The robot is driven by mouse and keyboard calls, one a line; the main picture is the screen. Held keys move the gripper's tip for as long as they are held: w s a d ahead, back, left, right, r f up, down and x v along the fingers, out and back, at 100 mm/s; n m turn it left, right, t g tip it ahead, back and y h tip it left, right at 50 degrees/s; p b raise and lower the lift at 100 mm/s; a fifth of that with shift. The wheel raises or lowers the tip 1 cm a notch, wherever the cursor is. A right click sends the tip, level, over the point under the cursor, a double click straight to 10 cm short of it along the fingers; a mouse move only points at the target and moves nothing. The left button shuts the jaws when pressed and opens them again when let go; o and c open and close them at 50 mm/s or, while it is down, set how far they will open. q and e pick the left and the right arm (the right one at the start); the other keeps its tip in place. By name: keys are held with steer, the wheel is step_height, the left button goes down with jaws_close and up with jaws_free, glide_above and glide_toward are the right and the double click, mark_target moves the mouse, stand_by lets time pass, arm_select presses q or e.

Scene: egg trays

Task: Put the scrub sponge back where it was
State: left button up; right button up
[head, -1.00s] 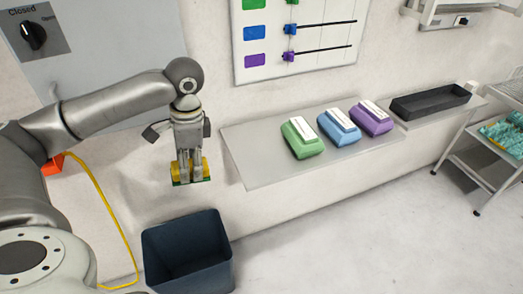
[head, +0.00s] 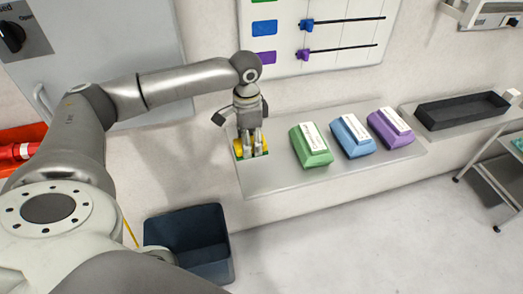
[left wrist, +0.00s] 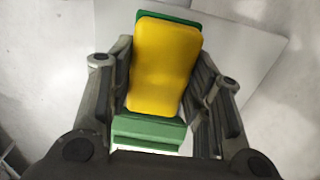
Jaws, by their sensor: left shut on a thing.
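The scrub sponge is yellow with a green layer. It shows in the head view (head: 240,152) and fills the middle of the left wrist view (left wrist: 163,65). My left gripper (head: 251,146) is shut on the sponge, with one finger on each side of it. In the head view the sponge is at the left end of the grey wall shelf (head: 290,180), left of the green packet (head: 311,146). I cannot tell whether it touches the shelf. My right gripper is not in view.
A blue packet (head: 351,135) and a purple packet (head: 390,129) lie right of the green one. A black tray (head: 460,110) sits farther right. A dark blue bin (head: 210,262) stands on the floor below the shelf. The shelf's front strip is bare.

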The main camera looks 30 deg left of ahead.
arm_select(q)
steer(key=w+f, duration=0.1)
steer(key=f, duration=0.1)
steer(key=w+d+f, duration=0.1)
steer(key=w+f, duration=0.1)
steer(key=shift+d, duration=0.1)
steer(key=shift+f+p, duration=0.25)
steer(key=shift+p, duration=0.05)
steer(key=f, duration=0.3)
steer(key=shift+w+d, duration=0.15)
steer(key=shift+w, duration=0.05)
steer(key=shift+f, duration=0.15)
steer(key=o, duration=0.8)
steer(key=shift+o, duration=0.5)
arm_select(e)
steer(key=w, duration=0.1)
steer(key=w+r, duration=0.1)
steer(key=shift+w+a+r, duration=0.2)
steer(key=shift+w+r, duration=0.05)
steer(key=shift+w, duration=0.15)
